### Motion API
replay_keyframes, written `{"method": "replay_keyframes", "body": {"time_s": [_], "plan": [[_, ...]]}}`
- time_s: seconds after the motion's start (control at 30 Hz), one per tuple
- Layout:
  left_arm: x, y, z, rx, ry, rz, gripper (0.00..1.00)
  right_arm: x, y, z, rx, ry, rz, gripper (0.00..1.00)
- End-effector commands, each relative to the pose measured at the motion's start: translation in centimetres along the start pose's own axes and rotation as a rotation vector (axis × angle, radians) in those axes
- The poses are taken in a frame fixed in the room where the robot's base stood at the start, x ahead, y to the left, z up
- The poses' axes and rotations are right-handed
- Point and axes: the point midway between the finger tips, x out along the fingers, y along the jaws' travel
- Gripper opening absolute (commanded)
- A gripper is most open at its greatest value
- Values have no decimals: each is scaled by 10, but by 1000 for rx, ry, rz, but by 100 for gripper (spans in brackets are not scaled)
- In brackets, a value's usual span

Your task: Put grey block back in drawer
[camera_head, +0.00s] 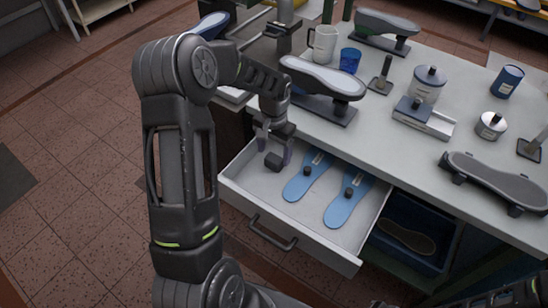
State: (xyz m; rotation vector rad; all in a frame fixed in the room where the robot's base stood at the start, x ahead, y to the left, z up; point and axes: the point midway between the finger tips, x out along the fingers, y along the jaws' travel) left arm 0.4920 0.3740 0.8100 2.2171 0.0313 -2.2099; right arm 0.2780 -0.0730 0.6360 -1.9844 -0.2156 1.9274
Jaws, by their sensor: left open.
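The drawer (338,252) is pulled out from the workbench, and its light inside shows. My left gripper (275,150) points down into the drawer's left back part, with its jaws open. A small dark grey block (273,161) is at its fingertips, over or on the drawer floor. I cannot tell whether the block touches the floor or a finger. Two blue insoles (309,176) with dark knobs lie in the drawer, to the right of the block. My right gripper is not in view.
The workbench top above the drawer carries a shoe last on a stand (322,78), a white mug (323,44), a blue cup (350,60), and a metal canister (427,85). A dark blue bin (443,262) sits below, right of the drawer. The drawer front has a dark handle (272,235).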

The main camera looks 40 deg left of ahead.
Motion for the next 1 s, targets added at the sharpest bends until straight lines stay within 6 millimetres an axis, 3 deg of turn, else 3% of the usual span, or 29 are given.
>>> {"method": "replay_keyframes", "body": {"time_s": [0.2, 0.4, 0.57, 1.0], "plan": [[-47, 0, -1, 0, 5, -1, 71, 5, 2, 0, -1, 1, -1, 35], [-78, 0, -1, 1, 2, -1, 71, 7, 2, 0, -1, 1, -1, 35], [-86, 0, 0, 1, 1, 0, 71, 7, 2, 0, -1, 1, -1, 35], [-86, 0, 0, 1, 0, 0, 71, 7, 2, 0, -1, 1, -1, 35]]}}
